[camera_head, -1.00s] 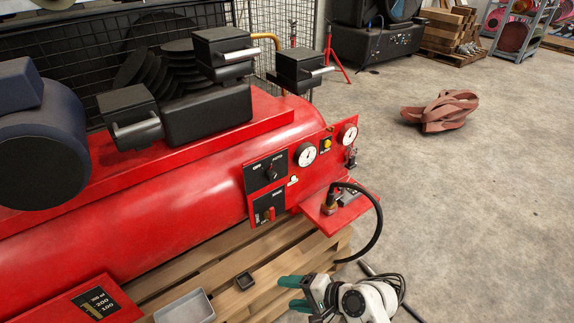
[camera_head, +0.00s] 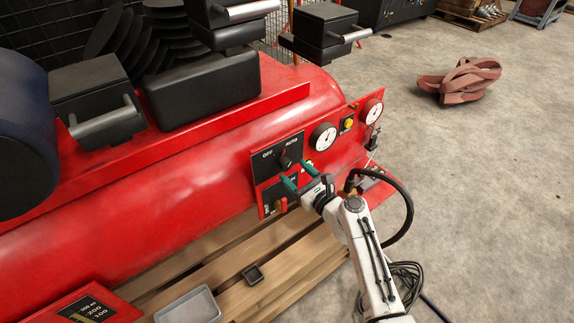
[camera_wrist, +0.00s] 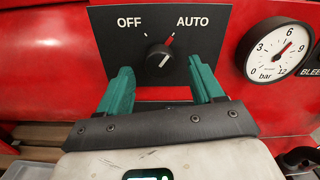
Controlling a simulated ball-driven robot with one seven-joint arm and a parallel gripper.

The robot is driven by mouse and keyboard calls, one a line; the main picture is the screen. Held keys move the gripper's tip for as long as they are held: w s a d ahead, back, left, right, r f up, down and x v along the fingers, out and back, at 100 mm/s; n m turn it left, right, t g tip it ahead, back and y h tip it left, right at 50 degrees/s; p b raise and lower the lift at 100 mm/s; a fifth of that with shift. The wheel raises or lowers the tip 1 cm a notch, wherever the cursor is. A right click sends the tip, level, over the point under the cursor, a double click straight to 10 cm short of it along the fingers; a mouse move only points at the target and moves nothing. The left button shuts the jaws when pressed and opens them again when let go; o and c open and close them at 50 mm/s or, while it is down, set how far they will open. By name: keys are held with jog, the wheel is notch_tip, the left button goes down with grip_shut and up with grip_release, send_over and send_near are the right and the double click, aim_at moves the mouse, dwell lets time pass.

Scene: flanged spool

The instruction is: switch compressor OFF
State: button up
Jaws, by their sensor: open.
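The compressor (camera_head: 180,190) is a large red tank on a wooden pallet. Its black switch plate reads OFF on the left and AUTO on the right, with a round black knob (camera_head: 285,161) between them. My gripper (camera_head: 298,175) has green fingers and is open, just in front of the plate. In the wrist view my gripper (camera_wrist: 160,68) has one finger left and one right of the knob, with clear gaps; contact is not visible.
A lower black panel with a red switch (camera_head: 281,205) is partly hidden by my gripper. Gauges (camera_head: 323,136) and a yellow button (camera_head: 348,123) are to the right. A black hose (camera_head: 405,205) loops beside my arm. A grey tray (camera_head: 188,306) lies on the pallet.

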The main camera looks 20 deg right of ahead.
aim_at(288, 166)
jog(key=b+x, duration=0.1)
jog(key=x, duration=0.4)
jog(key=shift+s, duration=0.1)
jog(key=shift+c, duration=0.5)
jog(key=c, duration=0.9)
